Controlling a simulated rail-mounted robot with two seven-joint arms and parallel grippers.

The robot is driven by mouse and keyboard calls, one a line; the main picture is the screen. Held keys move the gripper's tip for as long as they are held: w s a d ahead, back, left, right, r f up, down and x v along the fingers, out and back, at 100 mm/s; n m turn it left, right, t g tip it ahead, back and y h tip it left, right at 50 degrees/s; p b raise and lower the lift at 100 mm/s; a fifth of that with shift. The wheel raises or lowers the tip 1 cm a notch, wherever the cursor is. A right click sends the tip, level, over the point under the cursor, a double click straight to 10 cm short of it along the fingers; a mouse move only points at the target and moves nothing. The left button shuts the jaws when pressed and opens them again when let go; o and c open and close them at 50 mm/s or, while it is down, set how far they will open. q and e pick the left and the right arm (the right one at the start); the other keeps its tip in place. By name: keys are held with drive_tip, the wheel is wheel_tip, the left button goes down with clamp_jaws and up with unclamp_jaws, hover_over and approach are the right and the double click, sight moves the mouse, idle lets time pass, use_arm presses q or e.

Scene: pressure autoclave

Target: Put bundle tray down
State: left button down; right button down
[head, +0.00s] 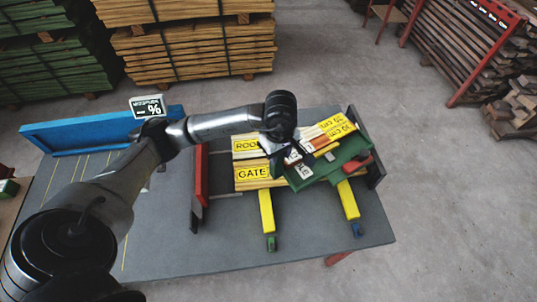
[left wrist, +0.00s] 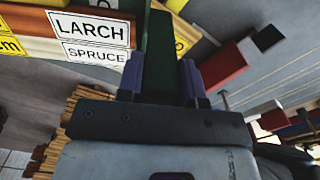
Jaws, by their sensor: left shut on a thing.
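A green tray-like piece (head: 328,168) lies over the right part of the dark bench, tilted in the picture; I take it for the bundle tray. My left gripper (head: 284,160) is at its left end. In the left wrist view my left gripper (left wrist: 160,78) has its purple fingers on both sides of a green strip (left wrist: 158,45) and is shut on it. White labels reading LARCH (left wrist: 93,30) and SPRUCE (left wrist: 97,55) are beside the strip. I cannot tell whether the tray touches what is under it. My right gripper is not in view.
Yellow labels ROOF (head: 247,146) and GATE (head: 253,174) mark boards beside the tray. Two yellow bars (head: 266,211) (head: 348,200) stick out toward the bench front. A red upright (head: 199,170) and a blue panel (head: 88,132) stand left. The front right bench (head: 315,235) is clear.

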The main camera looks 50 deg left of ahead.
use_arm(q)
drive_tip(key=s+a+f, duration=0.2)
drive_tip(key=a+f, duration=0.7)
drive_tip(key=a, duration=0.1)
drive_tip(key=shift+f+p, duration=0.4)
drive_tip(key=shift+p, duration=0.05)
drive_tip(key=shift+f, duration=0.2)
drive_tip(key=c, duration=0.8)
unclamp_jaws()
wheel_tip(320, 180, up, 12)
drive_tip(key=shift+s+r+b, duration=0.1)
drive_tip(key=shift+b, duration=0.2)
